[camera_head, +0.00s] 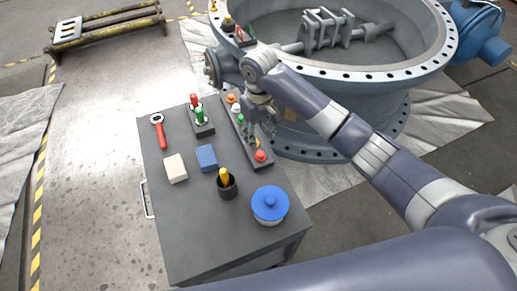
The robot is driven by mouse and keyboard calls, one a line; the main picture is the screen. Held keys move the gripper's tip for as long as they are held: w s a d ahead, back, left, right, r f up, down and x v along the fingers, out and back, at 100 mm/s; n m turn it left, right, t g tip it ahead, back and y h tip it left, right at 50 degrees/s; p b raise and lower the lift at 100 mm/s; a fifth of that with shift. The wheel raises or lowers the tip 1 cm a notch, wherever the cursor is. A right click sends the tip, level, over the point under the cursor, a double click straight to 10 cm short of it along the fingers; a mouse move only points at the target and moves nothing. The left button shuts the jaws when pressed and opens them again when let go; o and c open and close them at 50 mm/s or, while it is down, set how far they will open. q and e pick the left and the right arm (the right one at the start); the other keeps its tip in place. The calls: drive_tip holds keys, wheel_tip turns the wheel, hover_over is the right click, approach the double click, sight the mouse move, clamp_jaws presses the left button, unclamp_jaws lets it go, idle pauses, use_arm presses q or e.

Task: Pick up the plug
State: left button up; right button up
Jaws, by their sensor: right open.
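Several things on the dark cart could be the plug, and I cannot tell which it is. A long dark strip (229,108) holds several small coloured pieces, with a red one (261,156) at its near end. A small dark block (205,130) holds a red piece (194,101) and a green piece (200,116). A yellow piece (225,174) stands in a black cup (228,191). My right gripper (262,138) is open, pointing down over the strip and hiding part of it. I cannot tell whether it touches anything. My left gripper is out of view.
The cart top (190,235) also bears a red-handled wrench (160,133), a white block (175,168), a blue block (206,157) and a blue-lidded pot (270,204). A large flanged valve (300,140) stands behind. The cart's front left is clear.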

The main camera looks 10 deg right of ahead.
sight(260, 153)
drive_tip(key=f, duration=0.3)
drive_tip(key=shift+s, duration=0.4)
drive_tip(key=shift+w+f, duration=0.1)
drive_tip(key=shift+f, duration=0.25)
drive_tip(key=f, duration=0.5)
drive_tip(key=shift+w+d, duration=0.15)
drive_tip(key=shift+d, duration=0.1)
drive_tip(key=shift+c, duration=0.8)
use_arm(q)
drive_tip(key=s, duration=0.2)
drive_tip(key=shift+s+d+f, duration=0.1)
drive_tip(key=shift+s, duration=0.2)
use_arm(e)
drive_tip(key=c, duration=0.7)
